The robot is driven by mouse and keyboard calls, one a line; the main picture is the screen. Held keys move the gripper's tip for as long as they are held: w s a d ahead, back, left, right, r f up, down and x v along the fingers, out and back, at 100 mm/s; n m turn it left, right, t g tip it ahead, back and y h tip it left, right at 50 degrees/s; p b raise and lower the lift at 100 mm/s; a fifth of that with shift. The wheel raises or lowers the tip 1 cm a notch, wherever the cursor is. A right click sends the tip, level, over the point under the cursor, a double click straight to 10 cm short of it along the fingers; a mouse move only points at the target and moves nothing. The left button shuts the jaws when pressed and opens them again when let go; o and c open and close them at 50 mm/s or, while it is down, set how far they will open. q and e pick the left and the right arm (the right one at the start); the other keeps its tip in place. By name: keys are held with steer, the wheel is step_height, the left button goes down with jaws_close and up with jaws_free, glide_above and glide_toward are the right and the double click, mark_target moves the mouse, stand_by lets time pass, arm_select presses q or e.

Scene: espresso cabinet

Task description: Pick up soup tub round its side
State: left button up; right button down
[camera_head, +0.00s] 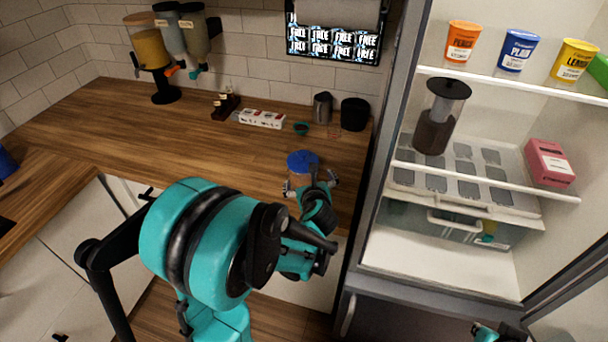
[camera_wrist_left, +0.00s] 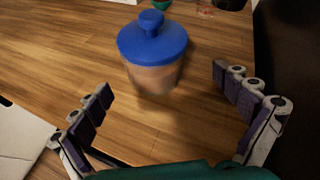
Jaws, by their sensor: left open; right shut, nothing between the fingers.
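The soup tub (camera_head: 303,163) is a clear, brownish tub with a blue knobbed lid. It stands upright on the wooden counter near its front edge, and it also shows in the left wrist view (camera_wrist_left: 152,72). My left gripper (camera_head: 311,185) is open at the near side of the tub. In the left wrist view, its two fingers (camera_wrist_left: 162,82) are spread wide to the left and right of the tub, with clear gaps and no visible contact. Only a small teal and black part of my right arm shows at the lower right; its fingers cannot be made out.
An open fridge cabinet (camera_head: 440,205) stands right of the counter, its frame close to the tub. A dark cup (camera_head: 354,114), a metal pitcher (camera_head: 322,107) and a small green bowl (camera_head: 301,129) stand behind the tub. The counter (camera_head: 200,150) left of it is clear.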

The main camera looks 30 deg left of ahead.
mark_target(306, 173)
arm_select(q)
steer(key=shift+w+a+f+m, duration=0.1)
steer(key=shift+w+a+m, duration=0.5)
steer(key=shift+m, duration=0.1)
steer(key=shift+w+a+m, duration=0.2)
steer(key=shift+a+m, duration=0.05)
steer(key=shift+m, duration=0.05)
steer(key=shift+w+a+f+y+b, duration=0.3)
steer(key=shift+w+a+f+b, duration=0.25)
steer(key=shift+w, duration=0.25)
steer(key=x, duration=0.2)
steer(key=b+x, duration=0.1)
steer(key=x, duration=0.1)
steer(key=shift+a+f+b, duration=0.3)
steer(key=shift+a, duration=0.1)
steer(key=shift+w+a+f, duration=0.1)
steer(key=shift+w, duration=0.15)
arm_select(e)
steer(key=shift+w+a+f, duration=0.1)
steer(key=shift+a+f, duration=0.1)
steer(key=shift+f, duration=0.45)
steer(key=shift+w+a+f, duration=0.1)
steer(key=shift+a+f, duration=0.05)
steer(key=shift+f, duration=0.45)
arm_select(q)
steer(key=c, duration=1.5)
